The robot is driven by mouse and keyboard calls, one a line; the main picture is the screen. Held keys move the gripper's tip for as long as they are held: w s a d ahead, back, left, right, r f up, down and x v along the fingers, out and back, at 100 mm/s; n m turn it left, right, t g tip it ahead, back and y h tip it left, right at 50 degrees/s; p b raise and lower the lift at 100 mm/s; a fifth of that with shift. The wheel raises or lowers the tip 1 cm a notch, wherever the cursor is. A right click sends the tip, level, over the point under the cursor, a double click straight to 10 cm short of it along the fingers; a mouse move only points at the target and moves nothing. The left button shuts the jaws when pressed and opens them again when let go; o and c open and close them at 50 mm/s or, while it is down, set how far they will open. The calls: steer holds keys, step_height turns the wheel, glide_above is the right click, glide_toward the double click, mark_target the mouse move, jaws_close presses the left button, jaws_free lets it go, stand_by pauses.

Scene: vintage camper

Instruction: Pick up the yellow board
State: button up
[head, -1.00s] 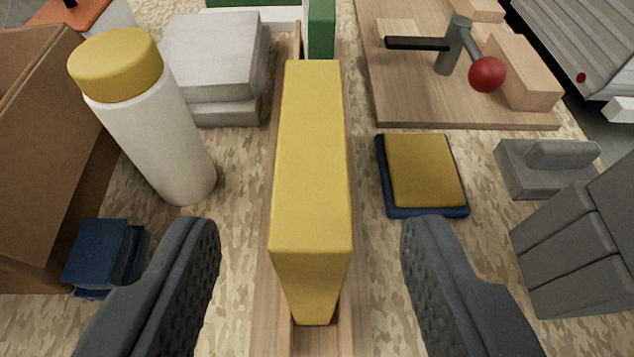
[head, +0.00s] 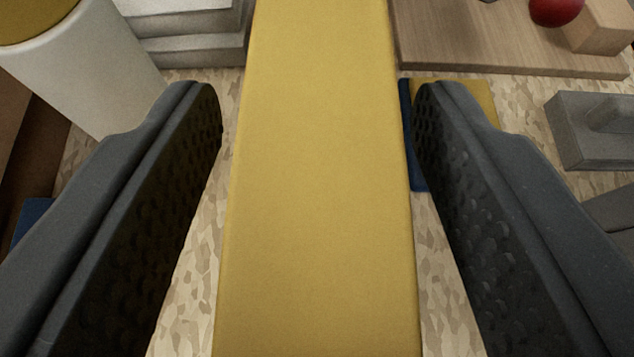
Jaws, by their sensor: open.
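The yellow board (head: 318,190) runs from the top to the bottom edge of the head view, between my fingers. It is a long block, and now only its broad upper face shows. My gripper (head: 318,110) is open, with one dark finger on each side of the board. A gap with patterned surface showing lies between the board and each finger, so neither touches it. The wooden holder under the board is hidden now.
A white bottle (head: 75,70) with a yellow cap stands close at the left, beside grey blocks (head: 190,35). A blue and yellow pad (head: 483,98) lies behind my right finger. A wooden panel (head: 480,45) and a grey block (head: 590,130) are at the right.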

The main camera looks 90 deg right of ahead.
jaws_close()
